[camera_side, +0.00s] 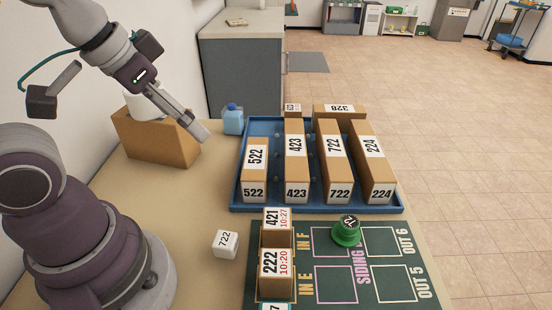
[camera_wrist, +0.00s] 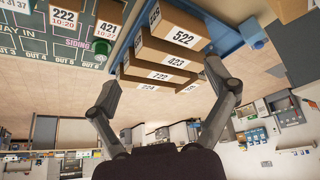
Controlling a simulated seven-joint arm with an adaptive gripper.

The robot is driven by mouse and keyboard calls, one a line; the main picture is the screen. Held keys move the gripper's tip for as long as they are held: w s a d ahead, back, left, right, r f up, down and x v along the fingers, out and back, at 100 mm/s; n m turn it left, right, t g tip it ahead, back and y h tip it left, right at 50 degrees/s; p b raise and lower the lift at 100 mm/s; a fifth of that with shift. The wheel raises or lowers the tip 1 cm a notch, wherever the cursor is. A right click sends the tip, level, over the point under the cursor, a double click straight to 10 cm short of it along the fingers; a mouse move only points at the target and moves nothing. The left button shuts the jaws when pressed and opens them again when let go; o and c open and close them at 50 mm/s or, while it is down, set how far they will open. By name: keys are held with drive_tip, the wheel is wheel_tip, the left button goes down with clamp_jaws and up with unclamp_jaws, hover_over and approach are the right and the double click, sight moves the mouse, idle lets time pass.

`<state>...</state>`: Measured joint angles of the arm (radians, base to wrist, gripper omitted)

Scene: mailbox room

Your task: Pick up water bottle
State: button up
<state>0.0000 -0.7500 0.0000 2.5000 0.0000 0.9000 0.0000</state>
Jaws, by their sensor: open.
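The water bottle (camera_side: 233,119) is a small translucent blue container with a darker blue cap. It stands on the table between the cardboard holder and the blue tray's left edge in the side view. A blue object at the upper right of the wrist view (camera_wrist: 253,33) appears to be the same bottle. My gripper (camera_side: 203,132) is to the left of the bottle and apart from it, with its fingers pointing down and right. In the wrist view my gripper (camera_wrist: 160,80) has its two fingers spread wide with nothing held between them.
A blue tray (camera_side: 240,190) holds several numbered boxes, right of the bottle. A cardboard holder (camera_side: 165,140) stands left, close to my gripper. A white 722 block (camera_side: 226,243), a green board (camera_side: 390,278) with boxes and a green knob (camera_side: 346,236) lie nearer. Bare table (camera_side: 190,200) lies between.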

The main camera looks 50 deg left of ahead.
drive_tip(key=n+g+y, duration=0.1)
drive_tip(key=n+y, duration=0.4)
drive_tip(key=n, duration=0.4)
hover_over(232, 105)
drive_tip(key=s+d, duration=0.3)
wheel_tip(232, 105, down, 9)
drive_tip(key=x, duration=1)
drive_tip(key=shift+w, duration=0.1)
drive_tip(key=shift+c, duration=0.2)
drive_tip(key=c, duration=1.3)
